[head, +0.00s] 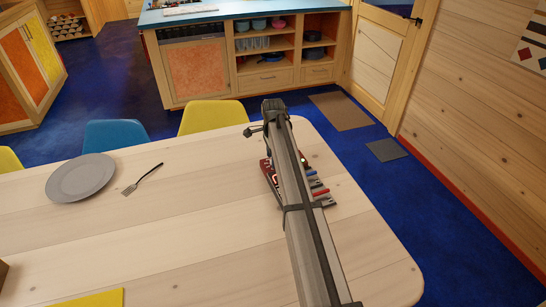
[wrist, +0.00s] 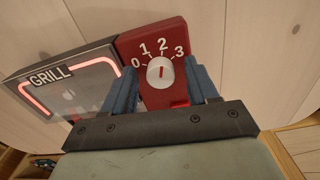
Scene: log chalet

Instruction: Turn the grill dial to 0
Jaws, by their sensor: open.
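The grill dial (wrist: 160,72) is a round white knob with a red mark, on a red panel (wrist: 183,94) printed 0, 1, 2, 3 in the wrist view. Its mark looks turned toward 2. My gripper (wrist: 162,76) is open, with one blue finger on each side of the knob. I cannot tell whether either finger touches it. The grill (wrist: 92,76), a grey unit with a GRILL label and glowing red strips, adjoins the panel on the left. In the head view, my arm mostly hides the grill (head: 267,173) on the table.
The wooden table (head: 190,235) holds a grey plate (head: 81,177) and a fork (head: 142,180) to the left. Yellow (head: 212,116) and blue (head: 115,135) chairs stand behind the table.

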